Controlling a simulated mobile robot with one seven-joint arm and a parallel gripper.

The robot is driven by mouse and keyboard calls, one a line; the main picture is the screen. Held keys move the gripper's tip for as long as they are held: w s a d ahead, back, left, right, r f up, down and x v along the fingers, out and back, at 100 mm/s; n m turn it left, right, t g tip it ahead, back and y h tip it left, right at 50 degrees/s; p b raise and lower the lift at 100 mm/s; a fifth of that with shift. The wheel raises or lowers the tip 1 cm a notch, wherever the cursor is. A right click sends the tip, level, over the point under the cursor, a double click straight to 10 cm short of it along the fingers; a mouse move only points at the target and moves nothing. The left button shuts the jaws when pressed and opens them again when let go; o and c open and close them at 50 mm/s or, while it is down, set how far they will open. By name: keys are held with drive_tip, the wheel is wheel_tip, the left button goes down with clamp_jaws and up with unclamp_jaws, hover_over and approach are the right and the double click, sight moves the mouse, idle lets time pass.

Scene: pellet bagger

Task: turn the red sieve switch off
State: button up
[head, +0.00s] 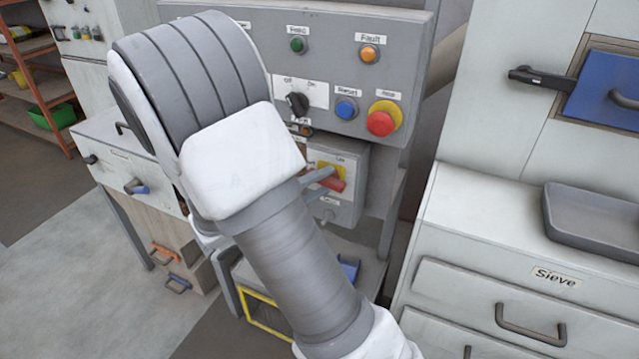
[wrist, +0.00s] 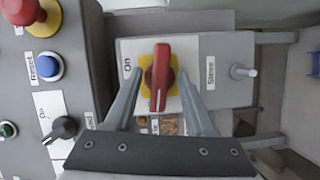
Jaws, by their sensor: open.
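The red sieve switch (wrist: 160,77) is a rotary handle on a yellow plate, on a small grey box with a "Sieve" label. In the wrist view its handle runs up and down the picture, and an "On" label is at its left. In the head view the red handle (head: 337,185) shows partly behind my gripper. My gripper (wrist: 160,70) is open, with one finger on each side of the handle. Small gaps show between the fingers and the handle. An off mark cannot be read. My gripper (head: 324,180) also shows partly in the head view, mostly hidden by my arm.
The grey panel above holds a black selector (head: 297,103), a blue button (head: 346,109), a red stop button (head: 381,122) and lamps. A small metal toggle (wrist: 240,71) sits beside the switch. A white cabinet (head: 490,250) with a grey tray (head: 590,212) stands at right.

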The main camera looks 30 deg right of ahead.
drive_tip(key=shift+c, duration=0.3)
clamp_jaws()
drive_tip(key=shift+f+n+b, duration=0.2)
drive_tip(key=shift+n+b, duration=0.35)
drive_tip(key=shift+n, duration=0.05)
drive_tip(key=shift+r+n+h, duration=0.15)
drive_tip(key=shift+n+h, duration=0.15)
drive_tip(key=shift+o, duration=0.3)
unclamp_jaws()
drive_tip(key=shift+a, duration=0.1)
drive_tip(key=v, duration=1.7)
drive_tip(key=shift+a, duration=0.15)
